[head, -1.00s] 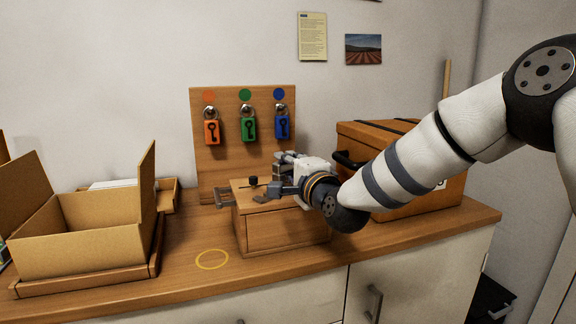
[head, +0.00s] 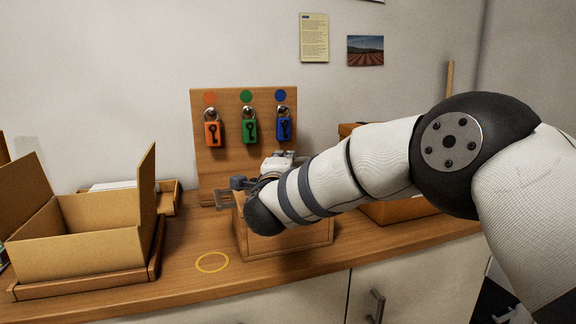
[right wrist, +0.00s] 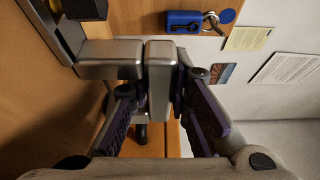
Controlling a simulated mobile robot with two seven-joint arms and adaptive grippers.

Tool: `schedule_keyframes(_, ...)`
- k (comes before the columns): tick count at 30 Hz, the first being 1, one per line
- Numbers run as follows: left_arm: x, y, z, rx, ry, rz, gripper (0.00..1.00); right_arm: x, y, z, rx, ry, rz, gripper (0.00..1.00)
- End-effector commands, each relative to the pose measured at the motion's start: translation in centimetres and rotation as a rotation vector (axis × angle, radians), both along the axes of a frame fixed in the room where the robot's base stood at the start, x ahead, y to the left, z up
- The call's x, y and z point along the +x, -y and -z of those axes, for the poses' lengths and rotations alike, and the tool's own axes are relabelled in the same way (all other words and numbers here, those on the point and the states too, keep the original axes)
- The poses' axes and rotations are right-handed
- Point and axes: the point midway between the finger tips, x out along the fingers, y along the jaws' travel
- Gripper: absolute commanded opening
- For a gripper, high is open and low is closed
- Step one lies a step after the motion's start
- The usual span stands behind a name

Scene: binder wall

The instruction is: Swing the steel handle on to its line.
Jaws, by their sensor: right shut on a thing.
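The steel handle (right wrist: 160,82) shows in the right wrist view as a grey metal block between the dark purple finger pads of my right gripper (right wrist: 160,105). My right gripper is shut on it. Another steel piece (right wrist: 108,60) lies beside it to the left. In the head view, my right gripper (head: 240,184) is at the upper left of the small wooden box (head: 300,238), mostly hidden behind my own wrist. Some steel (head: 221,198) shows just left of it. I cannot make out the handle's line. My left gripper is not in view.
A wooden board (head: 205,160) with orange, green and blue padlocks (head: 284,130) stands behind the box. An open cardboard box (head: 80,245) is at the left. A brown case (head: 395,210) is partly hidden behind my right arm. The counter around the yellow ring (head: 212,262) is clear.

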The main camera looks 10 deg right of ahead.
Motion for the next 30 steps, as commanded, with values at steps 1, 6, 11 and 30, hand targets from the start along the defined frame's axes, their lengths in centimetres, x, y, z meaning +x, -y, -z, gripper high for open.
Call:
schedule_keyframes(1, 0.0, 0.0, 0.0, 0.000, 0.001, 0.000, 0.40, 0.0, 0.0, -0.1, 0.002, 0.001, 0.001, 0.00)
schedule_keyframes(6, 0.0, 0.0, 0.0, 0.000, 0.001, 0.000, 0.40, 0.0, 0.1, -0.1, 0.002, 0.001, 0.000, 0.31)
schedule_keyframes(11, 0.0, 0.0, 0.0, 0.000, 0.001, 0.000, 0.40, 0.0, 0.1, 0.0, 0.001, 0.000, -0.001, 0.38)
schedule_keyframes(30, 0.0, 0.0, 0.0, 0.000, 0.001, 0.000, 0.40, -9.8, -2.6, 0.0, 0.000, 0.000, -0.004, 0.38)
